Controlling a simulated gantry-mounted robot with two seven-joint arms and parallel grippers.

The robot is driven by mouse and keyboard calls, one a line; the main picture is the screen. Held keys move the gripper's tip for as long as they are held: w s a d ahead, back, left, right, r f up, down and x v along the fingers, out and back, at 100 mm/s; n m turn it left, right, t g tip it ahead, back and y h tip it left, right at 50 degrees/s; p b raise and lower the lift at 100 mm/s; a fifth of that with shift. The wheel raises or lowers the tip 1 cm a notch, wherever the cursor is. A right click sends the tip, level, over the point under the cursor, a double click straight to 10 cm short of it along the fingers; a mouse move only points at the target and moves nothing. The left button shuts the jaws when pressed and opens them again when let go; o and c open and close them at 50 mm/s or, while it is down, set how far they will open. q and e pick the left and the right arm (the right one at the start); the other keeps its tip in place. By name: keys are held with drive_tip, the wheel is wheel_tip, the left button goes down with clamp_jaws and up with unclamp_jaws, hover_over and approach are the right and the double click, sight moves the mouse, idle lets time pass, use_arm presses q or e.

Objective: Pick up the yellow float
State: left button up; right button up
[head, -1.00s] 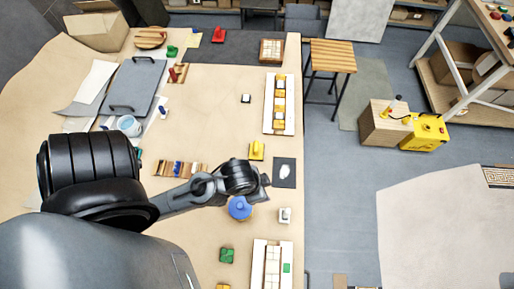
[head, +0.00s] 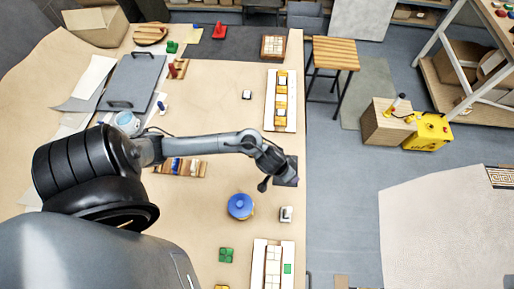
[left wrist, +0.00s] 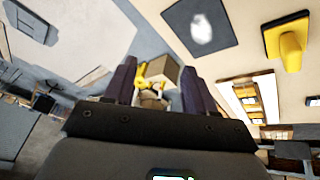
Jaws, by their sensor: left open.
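The yellow float (left wrist: 289,45) shows in the left wrist view at the upper right, a yellow block with a raised yellow handle on a pale surface. In the head view my arm covers its place on the table. My left gripper (left wrist: 157,70) is open, with its two dark fingers apart and no object held between them. The float lies to the right of and outside the fingers in that view. My right gripper is not in view.
A dark card with a white patch (left wrist: 201,30) lies beside the float. A blue round object (head: 240,206) and a small white block (head: 286,214) are nearer. A mosaic tray (head: 292,105) lies beyond. Floor lies right of the table.

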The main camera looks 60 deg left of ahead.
use_arm(q)
drive_tip(key=a+n+g, duration=0.1)
drive_tip(key=a+n, duration=0.2)
drive_tip(key=a, duration=0.4)
drive_tip(key=s+a+f+n+g+b, duration=0.1)
drive_tip(key=a+n+g, duration=0.1)
drive_tip(key=a, duration=0.4)
drive_tip(key=s+a+n+g+y+b, duration=0.1)
drive_tip(key=a+n, duration=0.3)
drive_tip(key=a, duration=0.3)
drive_tip(key=shift+a+f+g, duration=0.2)
drive_tip(key=shift+a+g, duration=0.15)
drive_tip(key=shift+g, duration=0.05)
drive_tip(key=shift+a+f+n, duration=0.2)
drive_tip(key=shift+a+n, duration=0.1)
wheel_tip(320, 180, down, 4)
drive_tip(key=shift+s+f+b, duration=0.1)
drive_tip(key=shift+b, duration=0.45)
drive_tip(key=shift+w+f+b, duration=0.15)
drive_tip(key=shift+f+b, duration=0.05)
drive_tip(key=shift+f, duration=1.25)
drive_tip(key=shift+w+f+b, duration=0.1)
drive_tip(key=shift+f+b, duration=0.05)
drive_tip(key=shift+f, duration=1.3)
clamp_jaws()
